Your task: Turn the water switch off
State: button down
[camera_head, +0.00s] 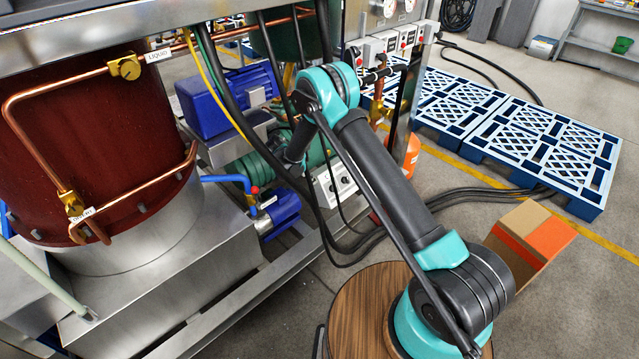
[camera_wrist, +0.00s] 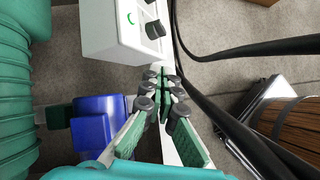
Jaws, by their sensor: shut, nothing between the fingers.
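A white control box (camera_wrist: 112,35) with black rotary knobs and a green mark sits at the top of the wrist view. One black knob (camera_wrist: 154,29) shows clearly on its right part; another is cut by the top edge. The box also shows in the head view (camera_head: 343,190), low on the machine frame, with its knobs facing outward. I cannot read which knob is the water switch. My gripper (camera_wrist: 163,77) is shut and empty. In the wrist view its fingertips appear just below the box, apart from the knob. In the head view my fingers are not clearly visible.
A blue motor (camera_head: 278,213) and green pump parts (camera_wrist: 15,90) are close on the left. Black cables (camera_head: 385,225) run beside the box on the right. A metal frame rail (camera_head: 250,290) lies below. Blue pallets (camera_head: 540,130) and a cardboard box (camera_head: 520,240) stand farther right.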

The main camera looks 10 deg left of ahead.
send_near(334, 189)
jog(key=f, duration=0.1)
jog(key=s+f, duration=0.1)
jog(key=f, duration=0.1)
jog(key=shift+s+a+f, duration=0.1)
jog(key=shift+a+f, duration=0.1)
jog(key=shift+f, duration=0.15)
jog(key=shift+w+d+f, duration=0.4)
jog(key=shift+d, duration=0.2)
jog(key=shift+w+d+f, duration=0.45)
jog(key=shift+d, duration=0.2)
jog(key=shift+w+d+f, duration=0.25)
jog(key=shift+w+d, duration=0.05)
jog(key=shift+d, duration=0.1)
jog(key=shift+d+f, duration=0.3)
jog(key=shift+s+d+f, duration=0.15)
jog(key=shift+s+f, duration=0.15)
jog(key=shift+f, duration=0.3)
jog(key=shift+r, duration=0.2)
